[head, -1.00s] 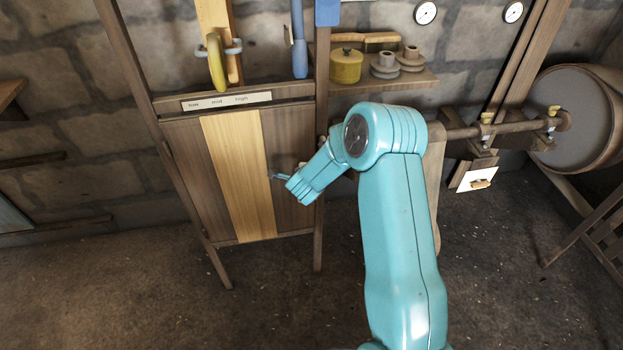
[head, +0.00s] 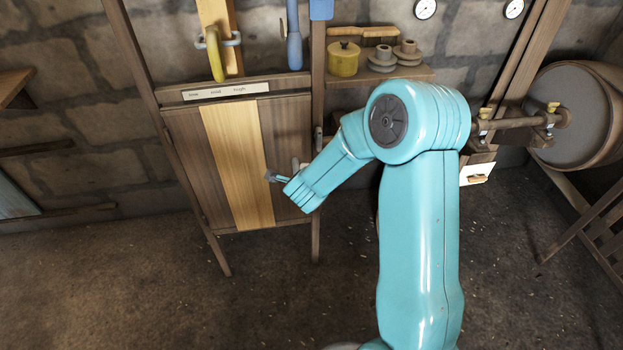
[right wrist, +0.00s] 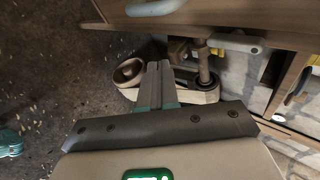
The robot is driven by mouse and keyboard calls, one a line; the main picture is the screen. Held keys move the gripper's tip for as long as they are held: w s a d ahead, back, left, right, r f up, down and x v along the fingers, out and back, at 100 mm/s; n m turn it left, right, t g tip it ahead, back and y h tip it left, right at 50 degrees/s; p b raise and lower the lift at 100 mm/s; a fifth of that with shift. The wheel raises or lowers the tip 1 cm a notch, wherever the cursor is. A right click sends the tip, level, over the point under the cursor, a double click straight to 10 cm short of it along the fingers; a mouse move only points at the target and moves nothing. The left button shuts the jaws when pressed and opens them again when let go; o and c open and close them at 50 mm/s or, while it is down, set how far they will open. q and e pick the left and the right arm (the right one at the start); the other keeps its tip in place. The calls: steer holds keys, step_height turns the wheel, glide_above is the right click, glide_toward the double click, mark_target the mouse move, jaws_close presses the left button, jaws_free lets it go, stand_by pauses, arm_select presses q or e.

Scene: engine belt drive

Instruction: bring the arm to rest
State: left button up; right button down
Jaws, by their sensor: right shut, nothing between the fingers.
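My right arm (head: 420,240) is teal and rises from the lower right of the head view, its forearm reaching left and down. My right gripper (head: 271,177) is small there, in front of the cabinet's light wooden panel (head: 236,170); I cannot tell whether it touches the panel. In the right wrist view the two fingers of the gripper (right wrist: 159,68) lie together, shut and empty. Beyond them is a pale, rounded part with a ring at one end (right wrist: 130,72). My left gripper is in neither view.
A shelf (head: 400,78) holds a yellow pot (head: 343,59) and grey stepped pulleys (head: 381,59). A yellow-handled lever (head: 214,55) stands above a label strip (head: 226,92). At right are a shaft (head: 508,123) and a large drum (head: 572,112). The floor at lower left (head: 120,290) is clear.

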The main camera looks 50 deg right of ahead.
steer(key=shift+s+a+r, duration=0.15)
steer(key=shift+a+r, duration=0.1)
steer(key=shift+a, duration=0.05)
